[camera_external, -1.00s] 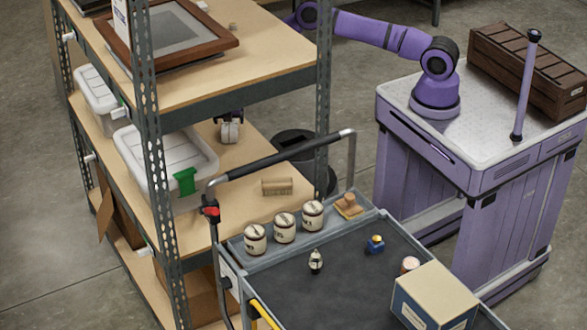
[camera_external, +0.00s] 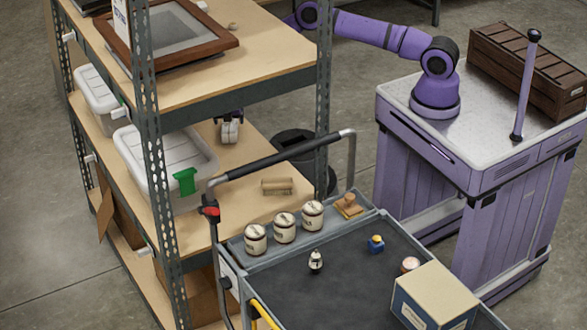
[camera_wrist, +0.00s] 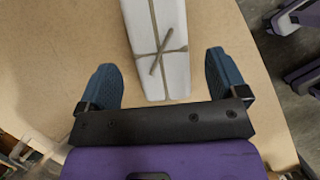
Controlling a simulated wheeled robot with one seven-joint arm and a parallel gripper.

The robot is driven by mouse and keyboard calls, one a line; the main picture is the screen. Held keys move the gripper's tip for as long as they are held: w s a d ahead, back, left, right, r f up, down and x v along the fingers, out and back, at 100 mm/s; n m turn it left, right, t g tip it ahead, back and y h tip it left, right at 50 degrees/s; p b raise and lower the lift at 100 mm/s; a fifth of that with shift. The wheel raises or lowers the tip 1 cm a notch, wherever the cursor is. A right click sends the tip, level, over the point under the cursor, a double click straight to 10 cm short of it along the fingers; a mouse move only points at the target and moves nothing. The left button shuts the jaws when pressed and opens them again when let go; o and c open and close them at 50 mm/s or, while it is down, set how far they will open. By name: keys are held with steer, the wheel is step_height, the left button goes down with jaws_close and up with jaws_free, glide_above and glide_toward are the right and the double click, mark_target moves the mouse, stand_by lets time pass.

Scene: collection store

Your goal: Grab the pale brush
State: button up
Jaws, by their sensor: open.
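The pale brush (camera_external: 277,186) lies on the bare wood of the middle shelf, near its edge on the cart side. My gripper (camera_external: 229,116) is farther back over the same shelf, apart from the brush. In the wrist view my gripper (camera_wrist: 160,75) is open, with blue fingers spread. Between and beyond them is a white bundle tied with string (camera_wrist: 175,80), which also shows under the gripper in the external view (camera_external: 229,134). I cannot make out the brush in the wrist view.
A white lidded bin (camera_external: 160,150) with a green tag stands left on the middle shelf (camera_external: 245,165). The upper shelf (camera_external: 270,50) overhangs. A cart (camera_external: 330,285) with several jars and its handle stands in front. Bare shelf lies between gripper and brush.

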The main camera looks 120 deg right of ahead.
steer(key=shift+c, duration=1)
